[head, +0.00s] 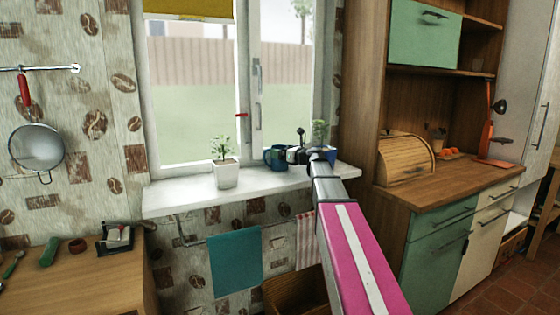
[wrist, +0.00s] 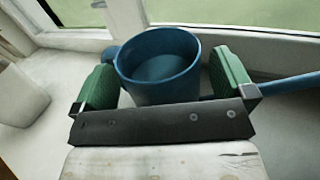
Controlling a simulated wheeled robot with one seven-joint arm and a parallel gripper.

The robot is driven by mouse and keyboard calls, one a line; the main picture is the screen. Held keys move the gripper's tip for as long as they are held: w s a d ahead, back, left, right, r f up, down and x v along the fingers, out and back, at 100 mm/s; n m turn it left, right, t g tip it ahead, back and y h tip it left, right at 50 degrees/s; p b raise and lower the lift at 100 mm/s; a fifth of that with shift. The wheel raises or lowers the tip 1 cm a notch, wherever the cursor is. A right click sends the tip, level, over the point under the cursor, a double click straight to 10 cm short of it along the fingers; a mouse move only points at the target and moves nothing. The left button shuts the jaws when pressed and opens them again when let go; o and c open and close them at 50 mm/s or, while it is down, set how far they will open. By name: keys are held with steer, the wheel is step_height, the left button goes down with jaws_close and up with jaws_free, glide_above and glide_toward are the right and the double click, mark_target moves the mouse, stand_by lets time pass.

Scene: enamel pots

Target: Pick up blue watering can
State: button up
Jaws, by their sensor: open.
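The blue watering can (wrist: 158,90) stands upright on the white windowsill (head: 165,197). In the head view the watering can (head: 279,158) is partly hidden behind my gripper (head: 298,154). In the wrist view its open round top faces up, a handle shows at its left and a blue spout reaches right. My gripper (wrist: 163,82) is open, with one green finger pad on each side of the can's body. The left pad is close to the handle side and the right pad close to the spout side. I cannot tell whether either pad touches the can.
A white pot with a small plant (head: 226,170) stands left of the can on the sill. Another small plant (head: 319,131) rises behind my arm, above a blue patch (head: 324,155). The window (head: 210,80) is behind. A wooden cabinet (head: 440,185) with a bread box (head: 405,158) stands right.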

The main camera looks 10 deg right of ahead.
steer(key=c, duration=1.1)
steer(key=shift+r, duration=0.25)
